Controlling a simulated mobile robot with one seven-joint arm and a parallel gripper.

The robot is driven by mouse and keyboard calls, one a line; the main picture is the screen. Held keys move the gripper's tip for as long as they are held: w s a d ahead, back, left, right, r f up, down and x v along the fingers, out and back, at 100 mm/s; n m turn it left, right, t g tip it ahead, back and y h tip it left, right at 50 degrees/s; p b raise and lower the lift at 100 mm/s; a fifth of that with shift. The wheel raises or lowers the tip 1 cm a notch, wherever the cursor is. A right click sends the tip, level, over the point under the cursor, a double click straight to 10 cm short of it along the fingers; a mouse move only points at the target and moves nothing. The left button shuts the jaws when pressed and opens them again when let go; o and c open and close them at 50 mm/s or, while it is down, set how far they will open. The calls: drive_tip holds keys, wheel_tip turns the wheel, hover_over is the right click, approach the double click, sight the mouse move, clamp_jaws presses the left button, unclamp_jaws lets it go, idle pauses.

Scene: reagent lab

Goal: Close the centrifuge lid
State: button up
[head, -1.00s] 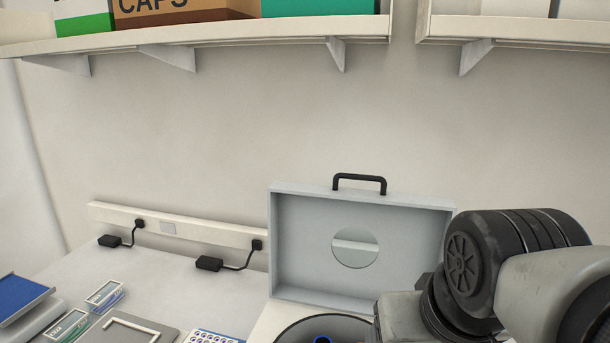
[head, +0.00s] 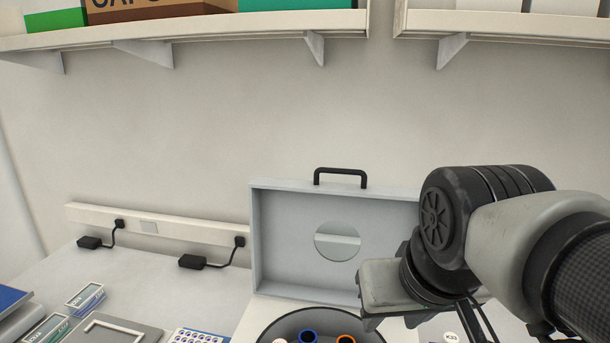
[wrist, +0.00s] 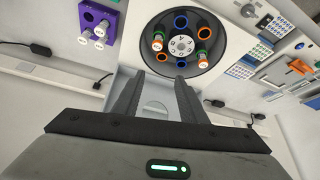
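The centrifuge lid (head: 285,240) stands open, upright against the back of the centrifuge. It is a pale grey tray-like panel with a round window and a black handle (head: 340,178) on its top edge. Below it, the dark round bowl (head: 290,322) is open; the wrist view shows the rotor (wrist: 182,45) with blue and orange rings and a few capped tubes. My gripper (wrist: 160,97) is open and empty, its two dark fingers apart in front of the lid's inner face, not touching the handle. My arm hides the lid's lower right corner in the head view.
A shelf (head: 180,40) with boxes runs above. A power strip (head: 150,225) with two black adapters is on the wall at left. A white rack (head: 198,337) and small boxes (head: 85,297) lie left of the centrifuge. A purple tube rack (wrist: 98,22) shows in the wrist view.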

drive_tip(key=shift+h, duration=0.3)
drive_tip(key=w+r, duration=0.7)
drive_tip(key=shift+w+d+r, duration=0.1)
drive_tip(key=shift+w+r, duration=0.15)
drive_tip(key=shift+r, duration=0.1)
drive_tip(key=c, duration=0.7)
drive_tip(key=shift+m, duration=0.4)
drive_tip(key=w+r, duration=0.2)
drive_tip(key=w, duration=0.1)
drive_tip(key=w+r, duration=0.2)
drive_tip(key=w, duration=0.1)
drive_tip(key=w+r, duration=0.2)
drive_tip(key=w, duration=0.1)
drive_tip(key=shift+d+r, duration=0.1)
drive_tip(key=shift+r, duration=0.15)
clamp_jaws()
drive_tip(key=w+d+r+m, duration=0.1)
drive_tip(key=w+r, duration=0.2)
drive_tip(key=w, duration=0.4)
drive_tip(key=w+d+r, duration=0.1)
drive_tip(key=w+r, duration=0.1)
drive_tip(key=w, duration=0.5)
drive_tip(key=shift+g, duration=0.4)
drive_tip(key=x, duration=1)
drive_tip(key=shift+w+d+r, duration=0.15)
drive_tip(key=shift+w+d, duration=0.05)
drive_tip(key=shift+s+b, duration=0.1)
drive_tip(key=shift+b, duration=0.25)
